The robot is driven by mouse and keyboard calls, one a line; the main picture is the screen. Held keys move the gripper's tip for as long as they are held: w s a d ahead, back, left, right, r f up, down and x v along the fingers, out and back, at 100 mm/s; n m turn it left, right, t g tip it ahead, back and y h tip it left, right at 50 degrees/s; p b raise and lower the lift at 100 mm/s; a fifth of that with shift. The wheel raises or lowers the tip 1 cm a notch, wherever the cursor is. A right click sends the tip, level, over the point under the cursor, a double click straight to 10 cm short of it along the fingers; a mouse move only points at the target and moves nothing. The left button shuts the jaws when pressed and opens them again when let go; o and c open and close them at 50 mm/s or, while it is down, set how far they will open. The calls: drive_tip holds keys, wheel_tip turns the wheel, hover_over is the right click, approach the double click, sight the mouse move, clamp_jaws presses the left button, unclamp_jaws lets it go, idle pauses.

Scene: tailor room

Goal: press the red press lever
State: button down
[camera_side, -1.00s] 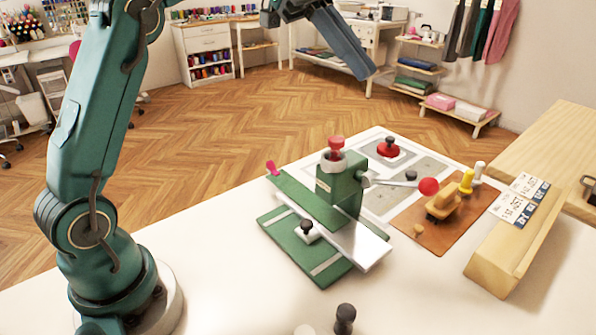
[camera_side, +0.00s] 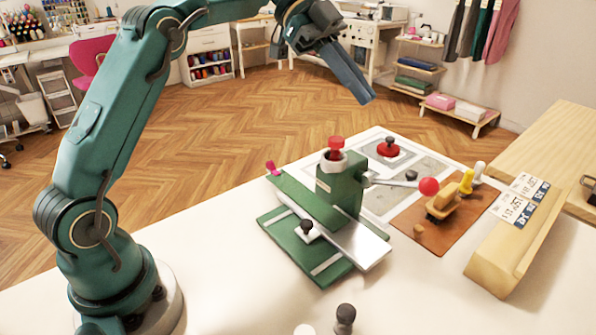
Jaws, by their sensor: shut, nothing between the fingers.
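The press is a green block on a green base (camera_side: 305,250) with a silver plate running across it, standing on the white table. A metal press lever (camera_side: 400,183) sticks out from the press's right side and ends in a round red knob (camera_side: 428,187). A red knob (camera_side: 336,143) also tops the press. My gripper (camera_side: 366,98) is shut and empty. It hangs in the air above and behind the press in the picture, tilted down to the right, and touches nothing.
A brown mat (camera_side: 440,222) with wooden and yellow pieces lies right of the lever. A long wooden block (camera_side: 505,245) stands further right. A red disc with a dark knob (camera_side: 388,148) sits on the pale board behind. A dark knobbed piece (camera_side: 345,318) stands at the front.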

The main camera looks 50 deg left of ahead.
sight(421, 183)
drive_tip(key=x, duration=1.2)
drive_tip(key=shift+d+f, duration=0.2)
drive_tip(key=shift+f, duration=0.1)
drive_tip(key=shift+d+f+y, duration=0.55)
drive_tip(key=shift+d+y, duration=0.15)
drive_tip(key=shift+y, duration=0.2)
drive_tip(key=shift+d+f+y, duration=0.4)
drive_tip(key=shift+f+y, duration=0.2)
drive_tip(key=shift+y, duration=0.1)
drive_tip(key=shift+d+f+y, duration=0.15)
drive_tip(key=shift+f+y, duration=0.15)
drive_tip(key=shift+d+f, duration=0.2)
drive_tip(key=shift+f, duration=0.5)
